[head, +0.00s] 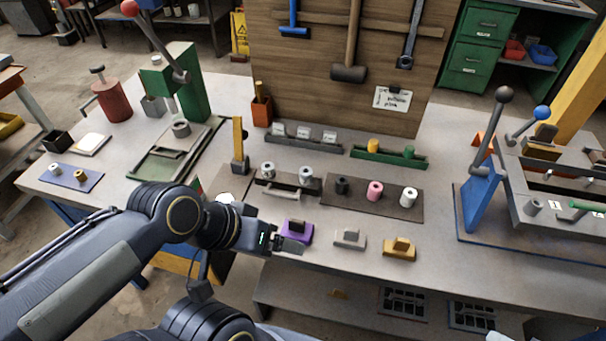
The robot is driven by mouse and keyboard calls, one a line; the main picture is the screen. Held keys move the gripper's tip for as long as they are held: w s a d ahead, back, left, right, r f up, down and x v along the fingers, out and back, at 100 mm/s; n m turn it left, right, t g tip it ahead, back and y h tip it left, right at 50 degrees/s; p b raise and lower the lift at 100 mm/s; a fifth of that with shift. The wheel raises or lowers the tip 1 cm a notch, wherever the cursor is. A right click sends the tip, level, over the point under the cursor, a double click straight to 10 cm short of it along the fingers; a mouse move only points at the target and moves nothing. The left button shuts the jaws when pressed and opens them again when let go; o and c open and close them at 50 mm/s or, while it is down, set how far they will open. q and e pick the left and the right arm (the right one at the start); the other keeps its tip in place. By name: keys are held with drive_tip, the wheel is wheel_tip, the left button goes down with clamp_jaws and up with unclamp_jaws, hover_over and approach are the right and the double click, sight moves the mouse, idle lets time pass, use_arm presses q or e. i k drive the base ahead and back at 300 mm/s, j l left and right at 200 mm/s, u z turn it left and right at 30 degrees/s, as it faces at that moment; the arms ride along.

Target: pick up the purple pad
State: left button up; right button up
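The purple pad (305,230) is a small flat block with a dark raised grip on top. It lies on the grey workbench near the front edge. My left gripper (292,243) is low over the bench at the pad's front left side, its fingertips close to the pad and covering part of its near edge. I cannot tell whether it touches the pad or how far its fingers are apart. My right gripper is not in view.
A grey pad (349,239) and a yellow pad (399,249) sit in a row to the right. Behind is a brown mat (330,198) with several spools. A yellow upright post (239,145) stands behind left. A blue lever stand (480,205) stands right.

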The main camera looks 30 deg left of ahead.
sight(297, 230)
drive_tip(key=z, duration=1.3)
drive_tip(key=k+j+z, duration=0.25)
drive_tip(key=k+j, duration=0.3)
drive_tip(key=k+j+z, duration=0.25)
drive_tip(key=k+j, duration=0.2)
drive_tip(key=k, duration=0.2)
